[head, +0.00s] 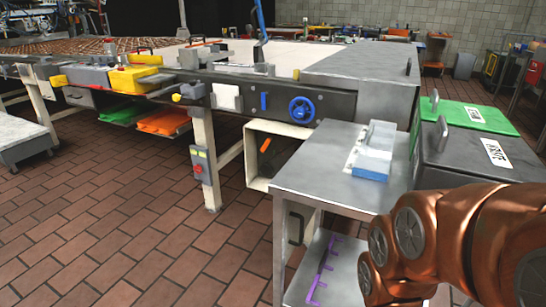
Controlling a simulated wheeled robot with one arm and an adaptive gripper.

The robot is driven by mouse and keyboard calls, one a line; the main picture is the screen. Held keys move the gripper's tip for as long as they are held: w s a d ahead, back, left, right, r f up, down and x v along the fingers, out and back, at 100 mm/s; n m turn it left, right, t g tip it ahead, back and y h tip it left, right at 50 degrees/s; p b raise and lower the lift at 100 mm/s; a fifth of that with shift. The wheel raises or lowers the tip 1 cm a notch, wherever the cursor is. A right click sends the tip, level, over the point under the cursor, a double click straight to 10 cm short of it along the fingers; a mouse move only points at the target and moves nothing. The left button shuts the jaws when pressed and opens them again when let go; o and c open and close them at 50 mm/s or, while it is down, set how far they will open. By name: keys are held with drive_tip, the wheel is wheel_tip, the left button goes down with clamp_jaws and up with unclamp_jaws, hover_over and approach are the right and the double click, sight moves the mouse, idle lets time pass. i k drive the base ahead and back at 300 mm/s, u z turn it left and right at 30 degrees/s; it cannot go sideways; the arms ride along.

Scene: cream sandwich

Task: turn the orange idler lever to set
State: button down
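An orange lever (265,146) shows inside a cream open-fronted housing (256,183) under the conveyor machine, near the middle of the head view. It is small and slanted, its upper end leaning right. Part of the housing's right side is hidden by the grey metal side table. My copper-coloured arm fills the lower right of the view, far from the lever. My gripper is out of the picture. No label or "set" mark can be read near the lever.
The grey side table (312,184) stands right of the housing, with a blue-and-white block (372,158) on it and a purple toothed piece (322,268) on its lower shelf. A blue handwheel (302,110) is above the housing. A machine leg (204,165) stands left. Brick floor in front is clear.

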sight(268, 141)
drive_tip(key=u, duration=0.05)
drive_tip(key=k, duration=0.6)
drive_tip(key=u, duration=0.85)
drive_tip(key=i, duration=1.85)
drive_tip(key=z, duration=0.3)
